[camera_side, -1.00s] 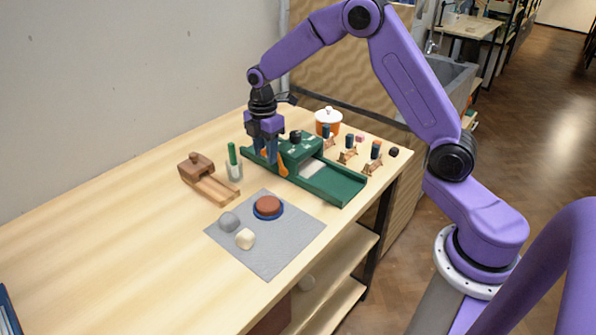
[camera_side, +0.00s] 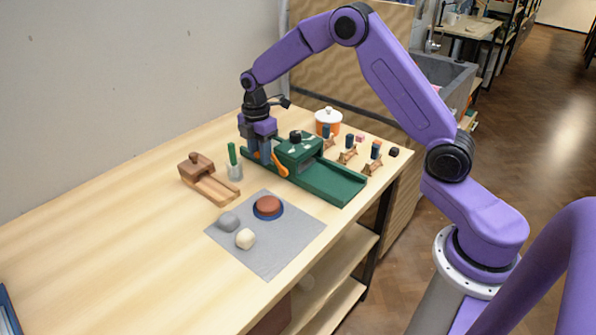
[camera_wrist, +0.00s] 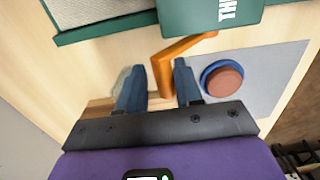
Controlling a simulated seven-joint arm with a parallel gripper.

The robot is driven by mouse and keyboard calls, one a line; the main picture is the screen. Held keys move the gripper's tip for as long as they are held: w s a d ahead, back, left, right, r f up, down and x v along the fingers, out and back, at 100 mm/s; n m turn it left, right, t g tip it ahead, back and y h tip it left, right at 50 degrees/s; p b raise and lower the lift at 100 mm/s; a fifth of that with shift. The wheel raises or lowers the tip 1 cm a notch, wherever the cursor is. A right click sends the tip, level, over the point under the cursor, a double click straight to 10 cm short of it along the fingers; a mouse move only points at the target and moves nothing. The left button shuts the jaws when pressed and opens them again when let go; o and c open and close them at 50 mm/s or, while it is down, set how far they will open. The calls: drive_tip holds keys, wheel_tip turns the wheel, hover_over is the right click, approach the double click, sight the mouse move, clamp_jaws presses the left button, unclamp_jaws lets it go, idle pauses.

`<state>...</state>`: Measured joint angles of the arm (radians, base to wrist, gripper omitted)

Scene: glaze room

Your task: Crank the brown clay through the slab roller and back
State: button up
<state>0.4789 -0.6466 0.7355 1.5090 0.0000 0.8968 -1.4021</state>
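The slab roller is a green machine with a long green bed (camera_side: 335,186) and a roller housing (camera_side: 299,150); the housing also shows in the wrist view (camera_wrist: 205,15). Its orange crank (camera_side: 281,165) is on the near side. My gripper (camera_side: 259,156) is at the crank. In the wrist view the crank's orange handle (camera_wrist: 162,76) stands between my two blue fingers (camera_wrist: 160,88), with gaps on both sides. The brown clay (camera_side: 268,206) is a round lump on a blue disc (camera_wrist: 209,71) on the grey mat, away from the roller.
A grey lump (camera_side: 228,221) and a cream lump (camera_side: 245,239) lie on the grey mat (camera_side: 268,264). A white-lidded orange pot (camera_side: 328,122) and small wooden stands (camera_side: 347,156) are behind the roller.

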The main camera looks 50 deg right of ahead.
drive_tip(key=shift+w+f, duration=0.3)
drive_tip(key=shift+w, duration=0.05)
drive_tip(key=shift+s+r, duration=0.25)
drive_tip(key=shift+s, duration=0.4)
drive_tip(key=shift+s+r, duration=0.25)
drive_tip(key=shift+s, duration=0.4)
drive_tip(key=shift+s+r, duration=0.25)
drive_tip(key=shift+s, duration=0.4)
drive_tip(key=s, duration=0.3)
drive_tip(key=shift+r, duration=0.3)
drive_tip(key=shift+w+r, duration=0.1)
drive_tip(key=shift+w, duration=0.05)
